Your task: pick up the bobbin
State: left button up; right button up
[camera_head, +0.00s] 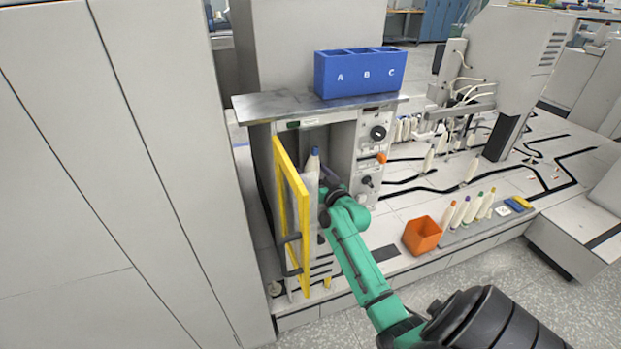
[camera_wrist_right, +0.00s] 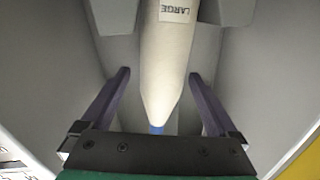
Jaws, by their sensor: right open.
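A white bobbin (camera_head: 314,162) with a blue tip stands inside the open cabinet behind the yellow-framed door. In the right wrist view the bobbin (camera_wrist_right: 168,55) carries a label reading "LARGE", and its tapered end with the blue tip lies between the two fingers. My right gripper (camera_head: 323,175) reaches into the cabinet beside the bobbin. It is open, with a gap visible on both sides of the bobbin in the wrist view. The bobbin's lower part is hidden in the head view. My left gripper is not in view.
The yellow-framed door (camera_head: 303,220) stands open left of my arm. A blue box marked A, B, C (camera_head: 361,82) sits on the cabinet's metal top (camera_head: 270,107). An orange bin (camera_head: 422,236) and several bobbins with coloured tips (camera_head: 463,212) stand to the right.

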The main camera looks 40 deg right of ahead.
jog(key=shift+w+f, duration=0.1)
jog(key=shift+w, duration=0.2)
jog(key=shift+s+a, duration=0.1)
jog(key=shift+c, duration=0.9)
grip_shut()
jog(key=shift+r, duration=0.25)
